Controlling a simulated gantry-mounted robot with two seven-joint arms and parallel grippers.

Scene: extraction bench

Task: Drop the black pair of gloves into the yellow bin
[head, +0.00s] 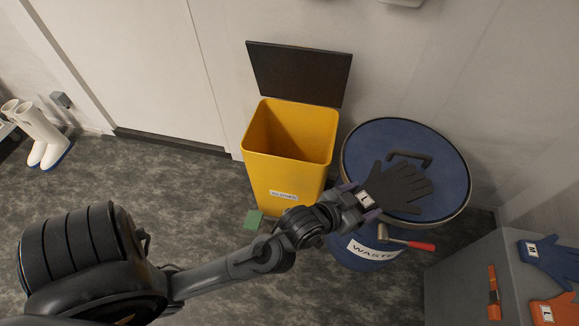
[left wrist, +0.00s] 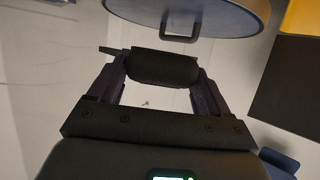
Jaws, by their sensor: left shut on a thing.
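The black pair of gloves (head: 402,187) is held by my left gripper (head: 362,197), in front of the blue waste drum's lid in the head view. A white label with an L shows at the cuff. In the left wrist view the gloves (left wrist: 163,69) sit between the two fingers of my left gripper (left wrist: 160,85), which is shut on them. The yellow bin (head: 268,178) stands left of the gloves, against the wall, with its dark lid (head: 300,73) raised and its inside open to view. A white label is on its front. My right gripper is not in view.
The blue drum (head: 365,253), labelled WASTE, has a blue lid (head: 433,152) with a black handle and a red-handled clamp. A grey surface (head: 455,285) at lower right bears blue gloves (head: 553,262) and orange gloves (head: 555,310). White boots (head: 40,135) stand far left.

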